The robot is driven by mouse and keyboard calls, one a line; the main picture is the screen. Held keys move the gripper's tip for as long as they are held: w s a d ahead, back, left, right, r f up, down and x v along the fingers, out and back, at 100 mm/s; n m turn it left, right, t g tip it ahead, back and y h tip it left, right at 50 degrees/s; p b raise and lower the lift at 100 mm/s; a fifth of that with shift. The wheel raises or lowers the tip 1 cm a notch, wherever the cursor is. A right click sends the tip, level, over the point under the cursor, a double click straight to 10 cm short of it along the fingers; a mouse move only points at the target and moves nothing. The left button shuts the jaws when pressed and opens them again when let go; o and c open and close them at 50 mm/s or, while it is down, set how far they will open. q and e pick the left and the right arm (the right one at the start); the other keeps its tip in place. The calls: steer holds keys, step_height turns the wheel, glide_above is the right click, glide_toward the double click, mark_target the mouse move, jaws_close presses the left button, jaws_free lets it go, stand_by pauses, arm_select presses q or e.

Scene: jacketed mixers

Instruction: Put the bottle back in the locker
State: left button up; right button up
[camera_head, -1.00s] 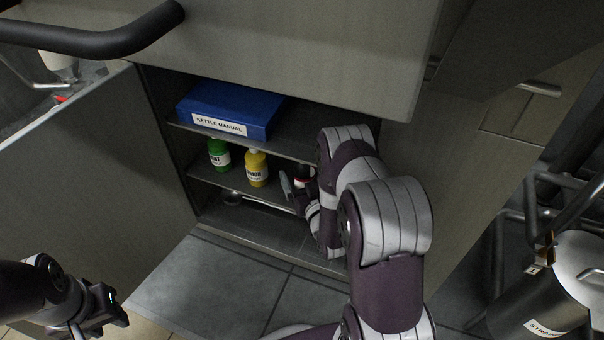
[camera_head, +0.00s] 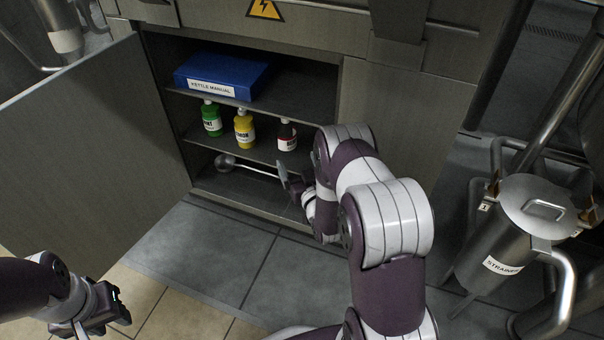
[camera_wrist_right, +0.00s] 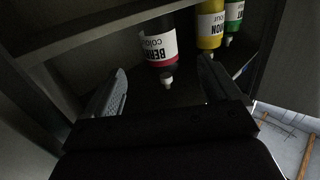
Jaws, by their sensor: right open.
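A dark bottle with a red and white berry label (camera_head: 287,135) stands on the middle shelf of the open locker (camera_head: 215,190), right of a yellow bottle (camera_head: 244,127) and a green bottle (camera_head: 211,119). My right gripper (camera_head: 291,181) is open and empty, in front of the shelves and lower than the dark bottle. In the right wrist view, the berry bottle (camera_wrist_right: 160,45) appears upside down beyond the open fingers (camera_wrist_right: 162,76), apart from them. My left gripper (camera_head: 103,308) is low at the left, away from the locker; its finger opening is unclear.
A blue kettle manual binder (camera_head: 222,74) lies on the top shelf. A ladle (camera_head: 226,163) lies at the locker bottom. The locker door (camera_head: 95,140) stands open to the left. A strainer pot (camera_head: 510,235) is at the right. The floor in front is clear.

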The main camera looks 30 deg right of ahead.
steer(key=s+a+r+n+g+y, duration=0.1)
steer(key=a+r+g, duration=0.3)
steer(key=a+g, duration=0.15)
steer(key=s+a+r+g, duration=0.1)
steer(key=s+a+g, duration=0.1)
steer(key=s, duration=0.6)
steer(key=s+a+r+g+y, duration=0.1)
steer(key=s+a+r+g, duration=0.1)
steer(key=s+g, duration=0.3)
steer(key=s+a+r+g, duration=0.2)
steer(key=s+g, duration=0.1)
steer(key=s, duration=0.7)
steer(key=shift+s+n+g, duration=0.3)
steer(key=shift+n+g, duration=0.05)
steer(key=shift+n, duration=0.05)
